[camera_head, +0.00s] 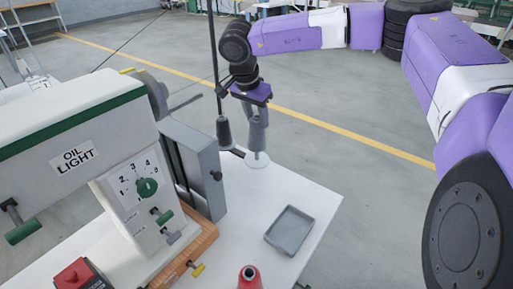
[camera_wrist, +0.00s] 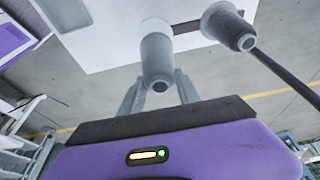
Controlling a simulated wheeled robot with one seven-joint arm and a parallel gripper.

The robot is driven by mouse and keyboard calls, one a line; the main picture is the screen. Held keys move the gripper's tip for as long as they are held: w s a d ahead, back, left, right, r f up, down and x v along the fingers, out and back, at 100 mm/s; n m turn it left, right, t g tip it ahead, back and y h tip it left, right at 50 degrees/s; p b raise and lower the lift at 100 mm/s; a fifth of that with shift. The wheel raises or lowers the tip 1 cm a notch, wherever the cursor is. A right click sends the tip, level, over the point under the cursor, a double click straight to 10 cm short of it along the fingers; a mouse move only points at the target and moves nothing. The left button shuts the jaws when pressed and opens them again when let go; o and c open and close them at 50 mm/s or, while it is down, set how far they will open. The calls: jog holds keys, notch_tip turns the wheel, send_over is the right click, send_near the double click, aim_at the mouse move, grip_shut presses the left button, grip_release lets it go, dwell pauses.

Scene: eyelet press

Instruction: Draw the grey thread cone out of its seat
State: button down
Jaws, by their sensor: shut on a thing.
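The grey thread cone (camera_head: 258,133) stands upright over a round white seat (camera_head: 257,161) at the far corner of the white table. My gripper (camera_head: 258,104) is above it with the fingers pointing down and shut on its upper part. In the wrist view the grey cone (camera_wrist: 157,62) sits between the two fingers (camera_wrist: 159,92), its narrow end towards my palm. Its wide end meets a pale part at the seat. I cannot tell whether the cone has risen from the seat.
A darker grey conical piece (camera_head: 224,133) on a tall black pole (camera_head: 213,60) stands close left of the cone. The press (camera_head: 95,130) fills the left. A grey tray (camera_head: 289,231) and a red cone (camera_head: 250,278) are nearer on the table, with bare tabletop around the tray.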

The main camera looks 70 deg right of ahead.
notch_tip(320, 180, up, 7)
jog(key=p, duration=0.3)
jog(key=shift+f+p, duration=0.2)
jog(key=shift+p, duration=0.1)
dwell(0.9)
